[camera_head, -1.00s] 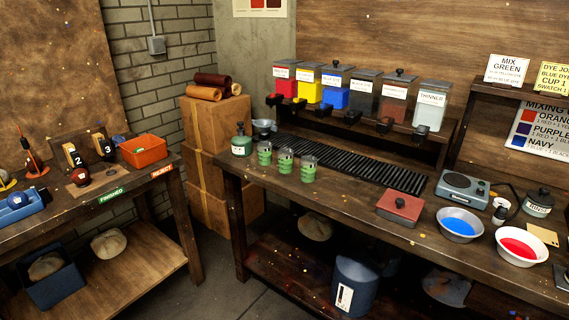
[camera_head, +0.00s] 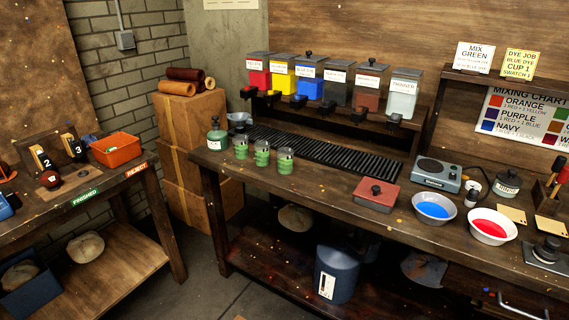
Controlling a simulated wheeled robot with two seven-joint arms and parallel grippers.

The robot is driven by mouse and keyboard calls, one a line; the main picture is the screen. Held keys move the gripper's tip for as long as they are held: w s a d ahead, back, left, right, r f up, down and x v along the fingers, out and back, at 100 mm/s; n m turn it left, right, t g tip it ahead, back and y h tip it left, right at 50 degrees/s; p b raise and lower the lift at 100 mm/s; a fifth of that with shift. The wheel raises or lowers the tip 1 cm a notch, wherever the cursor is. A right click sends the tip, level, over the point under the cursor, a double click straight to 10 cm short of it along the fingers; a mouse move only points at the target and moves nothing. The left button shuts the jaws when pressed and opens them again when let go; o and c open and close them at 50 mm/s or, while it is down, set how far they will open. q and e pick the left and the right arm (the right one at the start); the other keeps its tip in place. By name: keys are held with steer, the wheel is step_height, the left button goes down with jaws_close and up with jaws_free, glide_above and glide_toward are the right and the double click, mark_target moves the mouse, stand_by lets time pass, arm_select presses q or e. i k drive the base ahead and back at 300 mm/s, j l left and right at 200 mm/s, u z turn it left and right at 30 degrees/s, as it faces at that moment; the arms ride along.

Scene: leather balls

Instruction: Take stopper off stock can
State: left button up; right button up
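A green can (camera_head: 217,140) with a pale label stands at the left end of the long workbench. A small dark stopper (camera_head: 215,120) appears to sit on its neck. Its label is too small to read. A dark can with a white label (camera_head: 507,184) stands towards the right of the same bench, with a knob on top. Neither of my grippers is in view.
Several green cups (camera_head: 262,153) stand right of the green can, and a metal funnel-like bowl (camera_head: 238,119) is behind it. A red box (camera_head: 376,195), a blue dye bowl (camera_head: 434,208) and a red dye bowl (camera_head: 491,227) are further right. Dye dispensers (camera_head: 402,95) line the back.

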mark_target(215, 119)
steer(key=i+j+z, duration=0.3)
steer(key=z, duration=0.15)
steer(key=i+j+z, duration=0.3)
steer(key=z, duration=0.15)
steer(key=k+j, duration=0.05)
